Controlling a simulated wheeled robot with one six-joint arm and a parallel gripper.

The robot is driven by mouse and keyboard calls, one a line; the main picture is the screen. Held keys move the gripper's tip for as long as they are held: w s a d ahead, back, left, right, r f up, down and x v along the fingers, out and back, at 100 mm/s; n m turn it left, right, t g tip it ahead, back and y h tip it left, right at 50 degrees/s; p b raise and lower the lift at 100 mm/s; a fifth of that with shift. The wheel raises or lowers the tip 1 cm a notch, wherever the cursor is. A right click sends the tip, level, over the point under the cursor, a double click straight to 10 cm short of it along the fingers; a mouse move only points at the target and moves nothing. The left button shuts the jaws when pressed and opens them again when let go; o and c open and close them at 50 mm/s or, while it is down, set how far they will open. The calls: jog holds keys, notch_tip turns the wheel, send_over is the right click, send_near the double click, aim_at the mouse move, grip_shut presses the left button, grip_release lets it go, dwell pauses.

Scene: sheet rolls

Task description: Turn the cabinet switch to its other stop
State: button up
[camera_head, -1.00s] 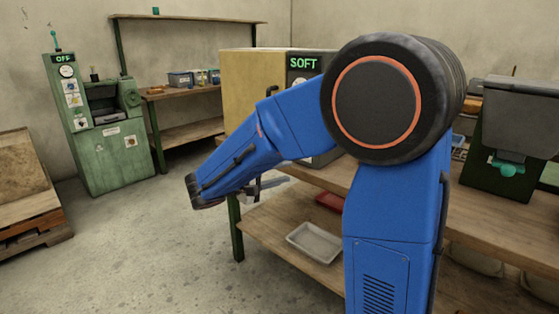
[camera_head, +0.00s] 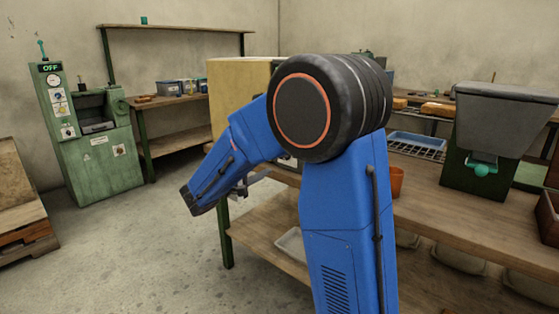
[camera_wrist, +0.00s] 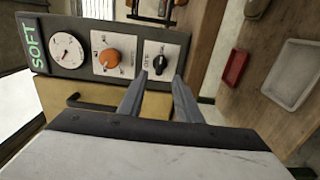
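The yellow cabinet (camera_head: 238,95) stands on the bench, its front mostly hidden behind my arm in the head view. In the wrist view its dark panel (camera_wrist: 82,30) appears turned sideways, with a green SOFT display (camera_wrist: 34,42), a round gauge (camera_wrist: 66,50), an orange knob (camera_wrist: 110,58) and a small black switch (camera_wrist: 160,64) on a white plate. My gripper (camera_wrist: 160,80) is open and empty. Its two fingertips point at the panel, one to each side of the black switch in the picture. I cannot tell whether they touch it. The gripper shows partly in the head view (camera_head: 254,180).
The bench (camera_head: 440,205) runs right, with an orange cup (camera_head: 397,182), a blue tray (camera_head: 417,142) and a grey-green machine (camera_head: 490,130). A red tray (camera_wrist: 235,68) and a pale tray (camera_wrist: 293,78) show in the wrist view. A green machine reading OFF (camera_head: 88,135) stands left. Floor between is clear.

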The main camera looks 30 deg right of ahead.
jog(key=x, duration=0.8)
jog(key=shift+d, duration=0.3)
jog(key=shift+w, duration=0.1)
jog(key=shift+c, duration=0.7)
jog(key=shift+f, duration=0.1)
grip_shut()
